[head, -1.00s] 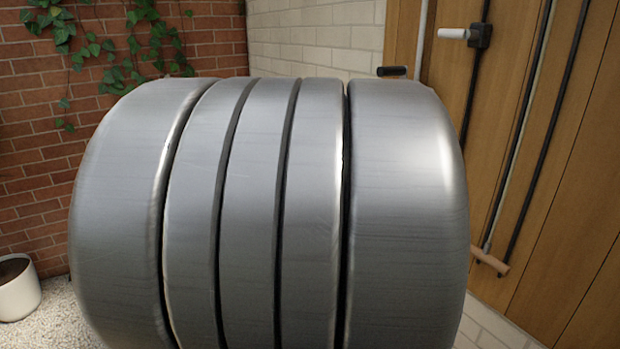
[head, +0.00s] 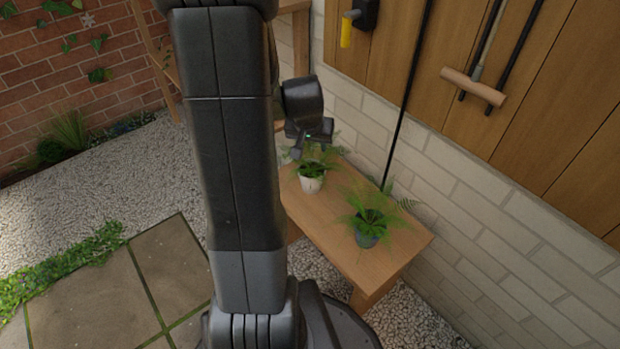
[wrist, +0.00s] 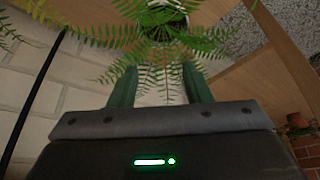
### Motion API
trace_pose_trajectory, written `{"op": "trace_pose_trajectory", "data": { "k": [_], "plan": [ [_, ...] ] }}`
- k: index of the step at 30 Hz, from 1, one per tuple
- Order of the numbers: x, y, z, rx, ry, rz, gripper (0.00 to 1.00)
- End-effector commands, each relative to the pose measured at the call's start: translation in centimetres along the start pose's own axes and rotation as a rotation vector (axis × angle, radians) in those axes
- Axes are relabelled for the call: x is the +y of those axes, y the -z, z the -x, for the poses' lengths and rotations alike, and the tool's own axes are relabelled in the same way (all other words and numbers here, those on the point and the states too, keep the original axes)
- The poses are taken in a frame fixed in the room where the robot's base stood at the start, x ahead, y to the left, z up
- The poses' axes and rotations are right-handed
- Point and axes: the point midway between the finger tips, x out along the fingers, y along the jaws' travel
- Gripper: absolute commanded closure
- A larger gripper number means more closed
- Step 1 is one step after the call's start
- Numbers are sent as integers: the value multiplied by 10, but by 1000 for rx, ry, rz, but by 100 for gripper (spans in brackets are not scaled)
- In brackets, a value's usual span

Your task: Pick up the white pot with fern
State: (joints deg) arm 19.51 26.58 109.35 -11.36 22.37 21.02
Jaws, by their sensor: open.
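The white pot with fern (head: 311,185) stands upright on a wooden bench (head: 338,241), left of a second fern. My gripper (head: 300,150) is at the fern's upper left, close to its fronds, above the white pot's rim. In the wrist view my gripper (wrist: 158,85) has its two dark green fingers spread apart. Green fern fronds (wrist: 150,38) hang across and between the fingertips. The pot itself lies at the top edge of that view, mostly hidden by leaves. Nothing is held between the fingers.
A pale block wall (head: 480,215) with wooden panelling above runs behind the bench. Gravel (head: 110,185) and paving slabs (head: 160,285) lie to the left.

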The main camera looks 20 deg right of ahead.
Motion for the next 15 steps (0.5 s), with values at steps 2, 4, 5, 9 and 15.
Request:
{"op": "trace_pose_trajectory", "data": {
  "k": [2, 4, 5, 9, 15],
  "plan": [
    [0, -2, -18, -2, 0, -1, 56],
    [0, -1, -27, -2, -1, -1, 56],
    [0, -1, -29, -1, -1, 0, 56],
    [0, 0, -35, 1, 0, 0, 56],
    [-4, -3, -55, -1, 0, 2, 56]
  ]
}}
